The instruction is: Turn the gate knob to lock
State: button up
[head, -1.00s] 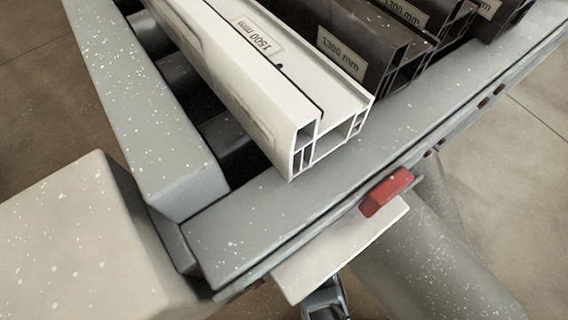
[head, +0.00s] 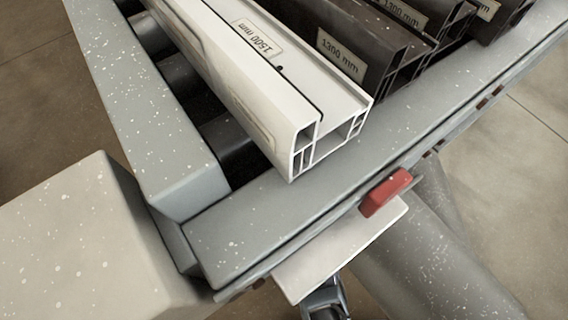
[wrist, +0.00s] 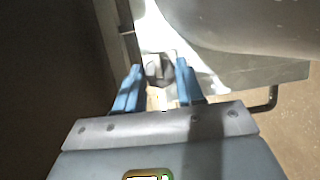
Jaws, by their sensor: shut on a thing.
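The gate knob (wrist: 157,62) is a small grey knob with a darker round part, seen in the wrist view between the two blue fingers. My gripper (wrist: 159,72) is shut on it, one finger at each side. In the head view only a grey part of my gripper (head: 325,302) shows at the bottom edge, below a white plate (head: 345,253). The knob is hidden in the head view, and I cannot read its turn angle.
A white profile (head: 290,95) marked 1500 mm lies on the grey bench (head: 250,222), beside dark profiles (head: 350,45). A red block (head: 386,192) sits at the bench's front edge. A pale box-like surface (head: 80,240) stands at lower left.

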jog(key=shift+r, duration=0.1)
jog(key=shift+w+d+r+m+g+y+p, duration=0.1)
jog(key=shift+m+g+y+p, duration=0.7)
jog(key=shift+m, duration=1.4)
jog(key=shift+d+m+g+y+p, duration=0.1)
jog(key=shift+m+g+y+p, duration=0.3)
jog(key=shift+m+g+p, duration=1.25)
jog(key=shift+w+d+r+m+g+y+b, duration=0.1)
jog(key=shift+m+g+y, duration=0.55)
jog(key=shift+m, duration=2.1)
jog(key=o, duration=1)
